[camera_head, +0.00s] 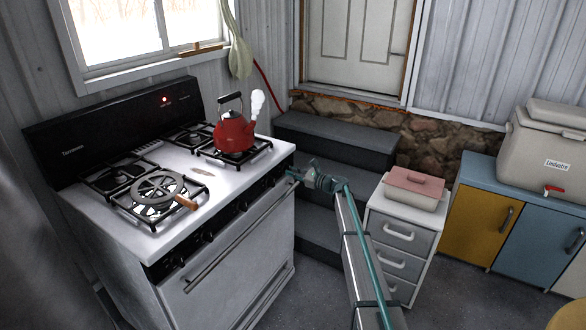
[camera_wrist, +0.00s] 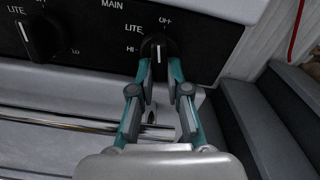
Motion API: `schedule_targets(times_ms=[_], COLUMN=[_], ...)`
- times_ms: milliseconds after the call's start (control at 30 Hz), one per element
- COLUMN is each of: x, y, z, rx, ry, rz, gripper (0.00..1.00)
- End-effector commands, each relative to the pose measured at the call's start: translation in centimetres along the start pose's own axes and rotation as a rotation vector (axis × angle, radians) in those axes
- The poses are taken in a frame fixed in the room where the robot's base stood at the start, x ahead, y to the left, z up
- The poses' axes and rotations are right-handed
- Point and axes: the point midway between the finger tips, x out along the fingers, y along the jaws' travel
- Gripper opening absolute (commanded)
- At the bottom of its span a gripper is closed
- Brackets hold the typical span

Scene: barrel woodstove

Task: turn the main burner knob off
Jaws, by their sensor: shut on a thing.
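The black main burner knob (camera_wrist: 158,47) is the right-hand knob on the black control panel (camera_wrist: 95,40) in the wrist view. LITE, OFF and HI are printed around it, and MAIN (camera_wrist: 112,4) is printed up to its left. A pale mark shows on the knob's lower face; its exact setting is hard to tell. My gripper (camera_wrist: 159,68) is shut on this knob, one teal-and-grey finger at each side. In the head view my gripper (camera_head: 294,174) is at the right end of the stove front, and its fingers hide the knob.
Another knob (camera_wrist: 40,38) is to the left. A steaming red kettle (camera_head: 234,132) stands on the right burners of the stove (camera_head: 180,205). Below the panel runs the oven handle (camera_head: 240,245). Dark steps (camera_head: 325,130) and a white drawer unit (camera_head: 398,240) stand close on the right.

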Motion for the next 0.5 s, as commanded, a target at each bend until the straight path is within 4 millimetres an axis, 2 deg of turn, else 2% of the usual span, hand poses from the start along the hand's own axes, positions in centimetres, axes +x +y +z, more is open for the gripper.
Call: schedule_targets(times_ms=[200, 500], x=[-0.03, -0.03], y=[0.13, 0.26], z=[0.15, 0.06], rx=[0.144, 0.244], ry=[0.001, 0.000], rz=[0.000, 0.000], gripper=[0.00, 0.00])
